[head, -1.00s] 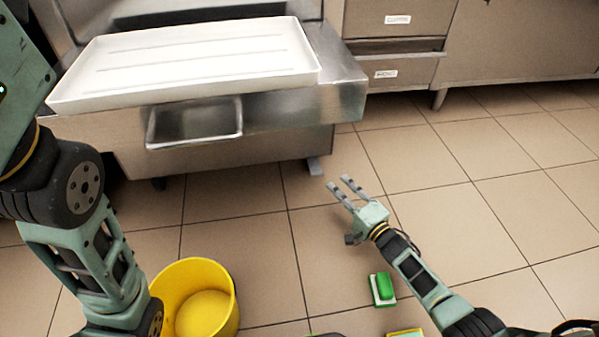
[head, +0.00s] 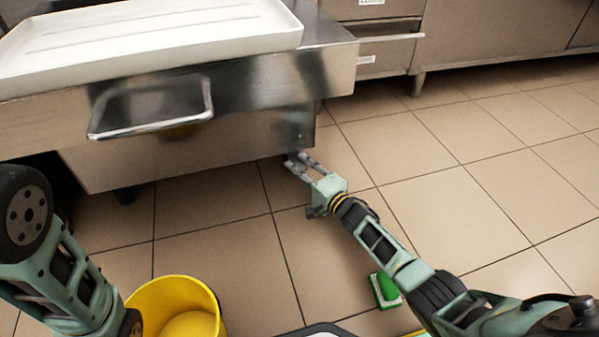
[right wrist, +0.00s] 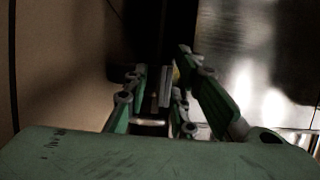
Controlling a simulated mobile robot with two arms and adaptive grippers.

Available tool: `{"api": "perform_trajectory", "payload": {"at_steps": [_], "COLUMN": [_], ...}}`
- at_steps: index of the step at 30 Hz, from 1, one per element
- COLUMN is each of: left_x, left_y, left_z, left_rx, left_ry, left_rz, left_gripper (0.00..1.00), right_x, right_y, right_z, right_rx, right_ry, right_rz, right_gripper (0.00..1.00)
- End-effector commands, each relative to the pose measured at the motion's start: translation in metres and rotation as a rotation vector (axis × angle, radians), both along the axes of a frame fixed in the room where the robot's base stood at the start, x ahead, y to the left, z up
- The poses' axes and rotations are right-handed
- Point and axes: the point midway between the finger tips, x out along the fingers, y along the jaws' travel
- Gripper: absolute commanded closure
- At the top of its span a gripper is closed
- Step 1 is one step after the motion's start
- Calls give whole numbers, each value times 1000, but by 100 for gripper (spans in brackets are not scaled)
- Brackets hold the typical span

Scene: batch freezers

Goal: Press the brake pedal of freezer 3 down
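The steel freezer cabinet (head: 220,140) stands at the upper left in the head view. Its brake pedal was visible earlier as a small grey tab under the right front corner; now my right gripper (head: 300,164) covers that spot, and I cannot tell pedal from fingertips. The right gripper is low, near the floor, with its two fingers apart. In the right wrist view the fingers (right wrist: 167,82) show a gap between them, dark and partly lit. Whether they touch the pedal is unclear. My left arm shows at the left edge, but its gripper is out of view.
A white tray (head: 150,40) lies on the freezer's front shelf, above a steel handle (head: 150,125). A yellow bucket (head: 178,308) and a green-and-white object (head: 385,290) are near the bottom. Steel cabinets (head: 480,35) stand behind. Tiled floor to the right is clear.

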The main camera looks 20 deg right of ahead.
Motion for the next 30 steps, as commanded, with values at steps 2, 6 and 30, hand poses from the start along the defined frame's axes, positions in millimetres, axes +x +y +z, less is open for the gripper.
{"api": "perform_trajectory", "payload": {"at_steps": [2,6,30], "left_x": [0,0,0], "left_y": [0,0,0], "left_z": [0,0,0], "left_rx": [0,1,1], "left_ry": [0,-1,0], "left_rz": [0,0,0], "left_gripper": [60,60,60], "right_x": [1,0,0], "right_y": [0,0,0], "right_z": [0,1,0], "right_rx": [0,0,3], "right_ry": [0,0,0], "right_rz": [0,0,0], "right_gripper": [77,77,100]}}
